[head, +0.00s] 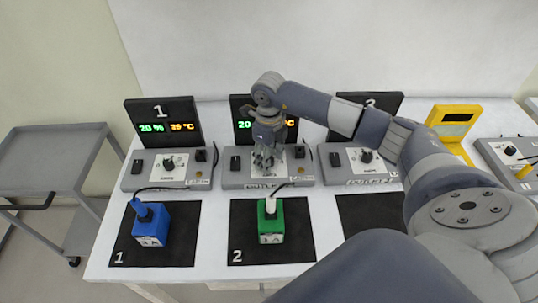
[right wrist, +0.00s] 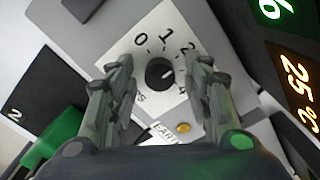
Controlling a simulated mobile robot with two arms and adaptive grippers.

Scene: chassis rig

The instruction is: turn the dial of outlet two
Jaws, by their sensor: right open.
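Outlet two is a grey box (head: 234,180) in the middle of the table in the head view. My right gripper (head: 264,162) is over it and hides its dial there. In the right wrist view the black round dial (right wrist: 160,72) sits on a white plate (right wrist: 145,100) with marks 0, 1 and 2. My right gripper (right wrist: 160,75) is open, with one finger on each side of the dial in the picture. I see gaps between fingers and dial; I cannot tell the height above it. My left gripper is not in view.
A dark display (head: 238,103) stands behind outlet two. A green block (head: 271,229) with a cable sits on mat 2 (head: 240,250) in front. Outlet one (head: 130,184) and a blue block (head: 151,231) are left. Outlet three (head: 335,178) and a yellow device (head: 455,120) are right.

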